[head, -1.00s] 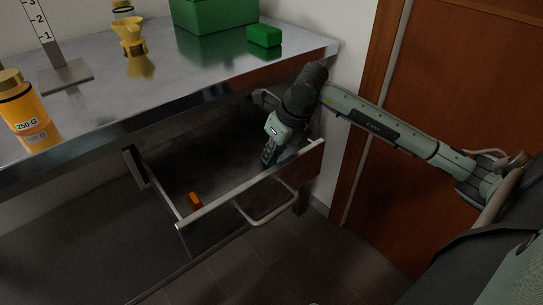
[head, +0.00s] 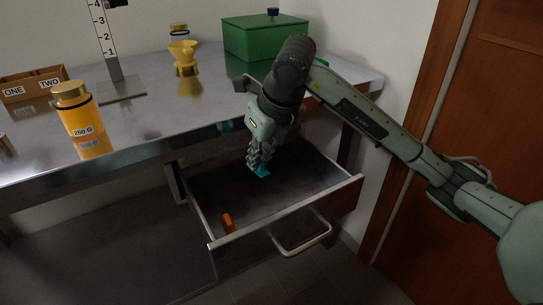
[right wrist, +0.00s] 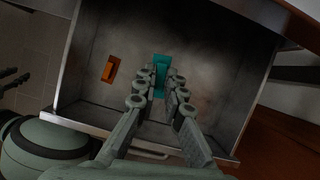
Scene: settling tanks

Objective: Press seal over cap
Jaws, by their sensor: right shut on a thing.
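My right gripper (head: 261,172) is shut on a small teal piece (head: 263,173), held low inside the open drawer. I cannot tell if this piece is the seal. It also shows between the fingertips in the right wrist view (right wrist: 161,62). An orange bottle (head: 80,118) with a gold cap (head: 70,90) and a "250 G" label stands upright on the bench at left, apart from the gripper. My left gripper is out of the head view; dark finger-like shapes at the right wrist view's left edge may be it.
The drawer (head: 290,220) is pulled out under the steel bench (head: 150,135), with an orange block (head: 227,222) near its front left. On the bench stand a yellow funnel (head: 184,55), a scale stand (head: 122,89), a green box (head: 262,40) and a cardboard box (head: 35,88).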

